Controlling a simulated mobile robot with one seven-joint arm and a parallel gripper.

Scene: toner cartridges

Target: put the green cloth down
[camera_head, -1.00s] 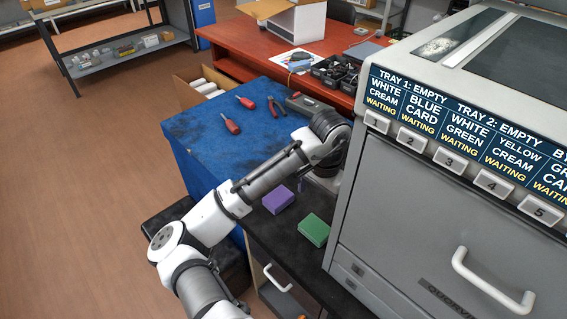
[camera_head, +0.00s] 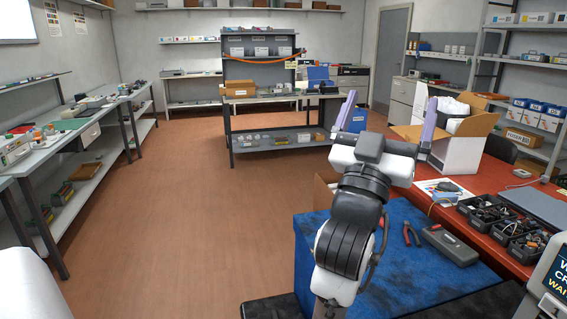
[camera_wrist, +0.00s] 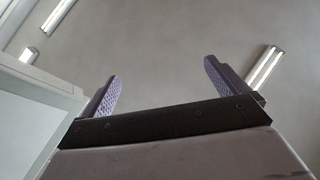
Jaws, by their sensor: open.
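My gripper (camera_head: 391,97) is raised in the head view above the blue-covered bench. Its two purple fingers stand wide apart and point up, with nothing between them. In the wrist view the open fingers (camera_wrist: 162,68) show against the ceiling and its lights, also empty. The green cloth is in neither view now. A second ago a small green folded block, which may be it, lay on the black counter before the grey machine; that spot is now out of the picture.
A blue-covered bench (camera_head: 311,243) holds red-handled pliers (camera_head: 411,234) and a grey case (camera_head: 450,245). A red desk (camera_head: 507,196) carries black bins (camera_head: 495,212) and an open carton (camera_head: 447,150). A shelf unit (camera_head: 270,96) stands behind. Brown floor (camera_head: 200,220) is free at left.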

